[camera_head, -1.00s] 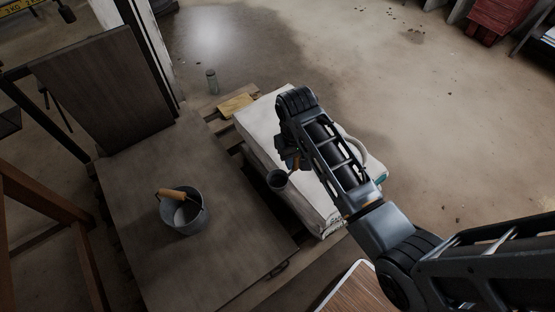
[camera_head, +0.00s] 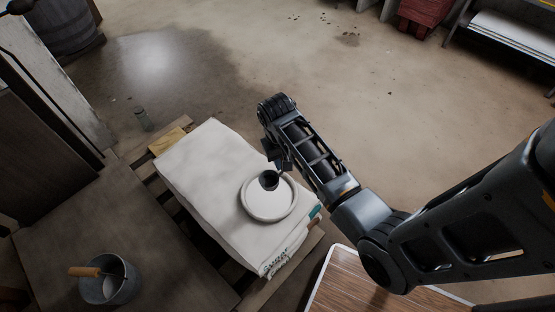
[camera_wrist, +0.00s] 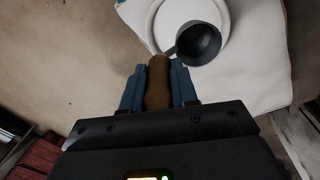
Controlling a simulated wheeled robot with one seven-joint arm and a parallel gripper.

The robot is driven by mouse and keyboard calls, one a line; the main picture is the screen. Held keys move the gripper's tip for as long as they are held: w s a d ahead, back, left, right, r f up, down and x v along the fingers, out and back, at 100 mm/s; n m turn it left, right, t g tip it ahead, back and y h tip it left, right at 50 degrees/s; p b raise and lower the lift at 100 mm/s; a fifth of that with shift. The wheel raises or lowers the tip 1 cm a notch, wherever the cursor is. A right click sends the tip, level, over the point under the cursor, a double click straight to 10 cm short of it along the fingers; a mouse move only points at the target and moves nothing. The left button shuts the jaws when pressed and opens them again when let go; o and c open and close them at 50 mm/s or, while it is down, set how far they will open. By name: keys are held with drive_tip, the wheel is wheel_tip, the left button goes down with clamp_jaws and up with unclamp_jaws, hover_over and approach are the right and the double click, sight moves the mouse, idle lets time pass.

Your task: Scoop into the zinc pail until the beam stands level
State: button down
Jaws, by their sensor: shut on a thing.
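My gripper (camera_wrist: 158,85) is shut on the brown wooden handle of a dark scoop (camera_wrist: 198,43). In the head view the scoop (camera_head: 269,180) is over a round white dish (camera_head: 270,212) on a white sack (camera_head: 205,180); I cannot tell whether it touches what is in the dish. The zinc pail (camera_head: 108,281) stands on a dark wooden platform (camera_head: 175,285) at lower left. A wooden grip lies across its rim, and something pale shows inside. The beam itself cannot be made out.
The sack lies on a wooden pallet (camera_head: 150,178). A wood-topped table (camera_head: 375,285) is at the lower right. The concrete floor behind is open.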

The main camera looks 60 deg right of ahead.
sight(282, 173)
drive_tip(key=shift+f, duration=1.3)
wheel_tip(282, 173, down, 6)
drive_tip(key=b, duration=0.4)
drive_tip(key=shift+r+b, duration=0.2)
drive_tip(key=shift+b, duration=0.2)
drive_tip(key=shift+f+b, duration=1.25)
drive_tip(key=shift+f, duration=1)
